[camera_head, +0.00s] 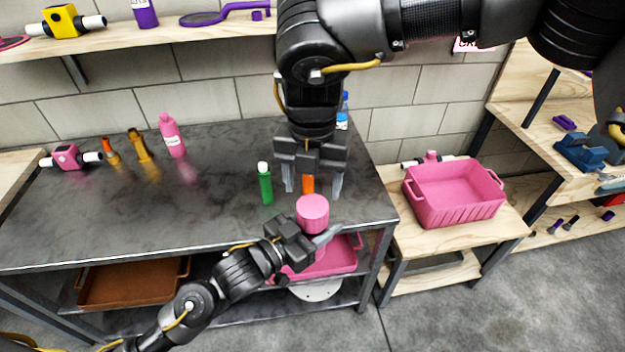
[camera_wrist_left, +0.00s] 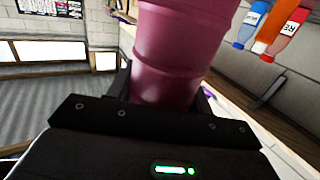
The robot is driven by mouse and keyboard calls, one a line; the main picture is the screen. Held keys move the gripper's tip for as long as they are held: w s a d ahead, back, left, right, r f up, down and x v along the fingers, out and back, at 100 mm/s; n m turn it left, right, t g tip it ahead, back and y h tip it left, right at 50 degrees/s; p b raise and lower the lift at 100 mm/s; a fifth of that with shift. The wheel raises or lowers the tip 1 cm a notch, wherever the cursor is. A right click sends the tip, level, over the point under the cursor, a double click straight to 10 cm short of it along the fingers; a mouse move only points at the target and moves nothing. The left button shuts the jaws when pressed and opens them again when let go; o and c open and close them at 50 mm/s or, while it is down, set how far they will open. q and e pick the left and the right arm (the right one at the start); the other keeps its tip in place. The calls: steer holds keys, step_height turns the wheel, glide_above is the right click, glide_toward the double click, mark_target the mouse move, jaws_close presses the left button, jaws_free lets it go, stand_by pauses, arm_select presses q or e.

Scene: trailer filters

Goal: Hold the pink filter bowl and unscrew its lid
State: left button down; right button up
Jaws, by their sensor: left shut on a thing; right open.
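The pink filter bowl (camera_head: 313,222) is near the front right edge of the dark metal table. Its pink ribbed lid (camera_head: 313,206) is on top. My left gripper (camera_head: 312,240) is shut on the bowl from the front. In the left wrist view the pink bowl (camera_wrist_left: 170,65) stands between the fingers. My right gripper (camera_head: 314,184) points down, open, above and just behind the lid. Its fingers are apart, with nothing seen held between them.
A green bottle (camera_head: 265,184) and an orange item (camera_head: 308,185) stand close behind the bowl. A pink bottle (camera_head: 172,136), yellow-brown pieces and a pink filter head (camera_head: 68,158) stand at the left. A pink crate (camera_head: 455,205) sits on the right bench. The table's left front is clear.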

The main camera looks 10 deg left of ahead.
mark_target(312, 205)
steer(key=shift+f, duration=4.05)
steer(key=c, duration=0.7)
steer(key=o, duration=1)
steer(key=shift+r, duration=0.1)
